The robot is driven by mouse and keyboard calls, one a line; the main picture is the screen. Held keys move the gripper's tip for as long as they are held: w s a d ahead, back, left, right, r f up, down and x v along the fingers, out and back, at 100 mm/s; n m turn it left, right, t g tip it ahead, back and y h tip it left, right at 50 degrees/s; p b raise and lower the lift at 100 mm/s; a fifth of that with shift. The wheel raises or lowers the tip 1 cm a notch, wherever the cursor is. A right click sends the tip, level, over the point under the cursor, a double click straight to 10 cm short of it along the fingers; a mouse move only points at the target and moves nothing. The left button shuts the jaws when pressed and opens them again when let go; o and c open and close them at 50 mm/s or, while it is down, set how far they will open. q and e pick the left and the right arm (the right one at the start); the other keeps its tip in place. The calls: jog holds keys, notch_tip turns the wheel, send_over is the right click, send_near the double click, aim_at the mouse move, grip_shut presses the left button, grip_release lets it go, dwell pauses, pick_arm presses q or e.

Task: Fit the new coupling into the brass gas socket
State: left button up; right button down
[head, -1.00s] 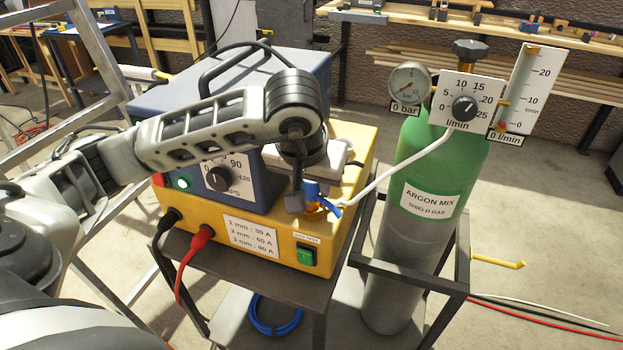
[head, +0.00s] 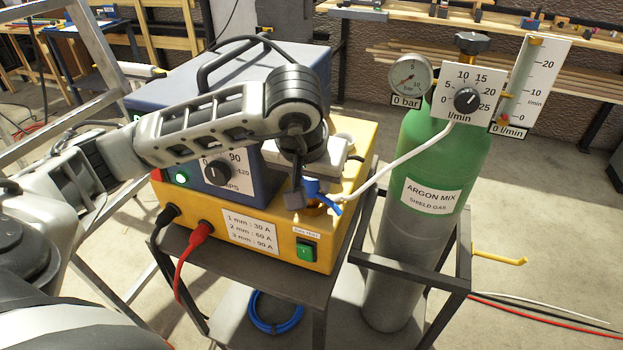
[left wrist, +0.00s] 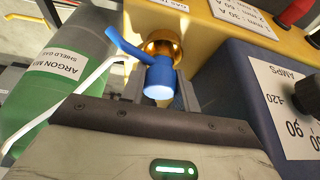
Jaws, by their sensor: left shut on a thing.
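The new coupling (head: 312,187) is blue with a side lever, and my left gripper (head: 303,197) is shut on it. In the left wrist view the coupling (left wrist: 158,80) sits between the fingers, its round end towards the camera and its lever pointing up and left. The brass gas socket (left wrist: 164,43) is directly behind it on the yellow box. In the head view the socket (head: 318,210) is mostly hidden by the coupling and a finger. The coupling overlaps the socket; I cannot tell whether it is seated. My right gripper is not in view.
A white hose (head: 400,165) runs from the flow regulator towards the coupling. The green gas cylinder (head: 440,150) stands to the right in a frame. A blue welder (head: 190,95) sits on the yellow box (head: 285,250). Black and red plugs are at the box's front left.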

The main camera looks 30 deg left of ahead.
pick_arm(q)
jog(key=shift+f+b, duration=0.15)
jog(key=shift+b, duration=0.55)
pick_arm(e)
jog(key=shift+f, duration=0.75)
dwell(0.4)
pick_arm(q)
jog(key=o, duration=1.1)
jog(key=shift+v, duration=0.75)
jog(key=p+v, duration=0.3)
jog(key=v, duration=1.1)
jog(key=shift+r, duration=0.2)
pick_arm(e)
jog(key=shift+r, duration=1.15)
